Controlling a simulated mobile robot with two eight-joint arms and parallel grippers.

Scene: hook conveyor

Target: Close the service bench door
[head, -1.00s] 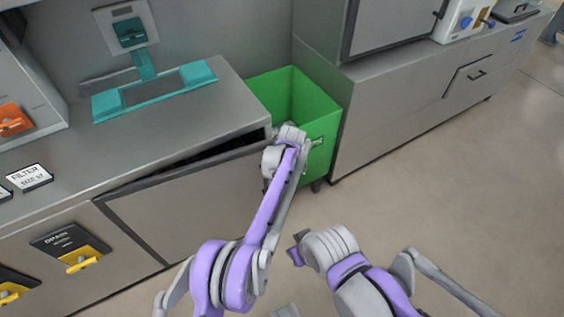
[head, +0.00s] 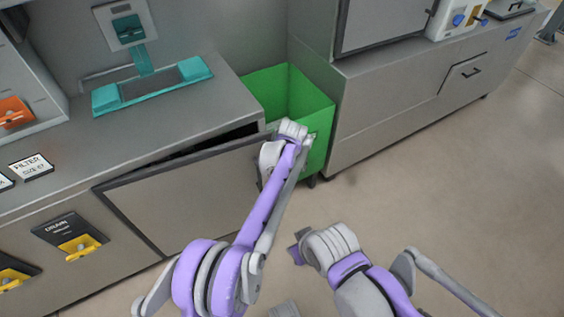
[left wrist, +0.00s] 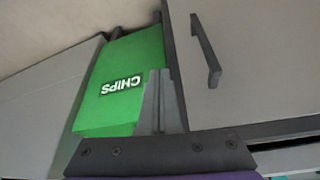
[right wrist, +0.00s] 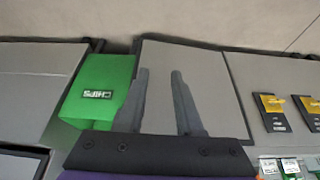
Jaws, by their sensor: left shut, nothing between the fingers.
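The service bench door (head: 190,192) is a grey panel with a dark frame. It stands slightly ajar, with a dark gap along its top under the bench top. My left arm reaches to its right end in the head view, where the wrist hides the gripper. In the left wrist view my left gripper (left wrist: 160,75) is shut and empty beside the edge of the door (left wrist: 250,60); contact cannot be told. A dark handle (left wrist: 207,50) shows on the door. My right gripper (right wrist: 160,72) is open and empty, with the door (right wrist: 205,75) behind its fingers.
A green chips bin (head: 300,95) stands right of the bench, close to my left wrist. A second grey cabinet (head: 400,105) is beyond it. Yellow drain handles (head: 82,246) are on the bench front at left. The floor (head: 450,200) at right is clear.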

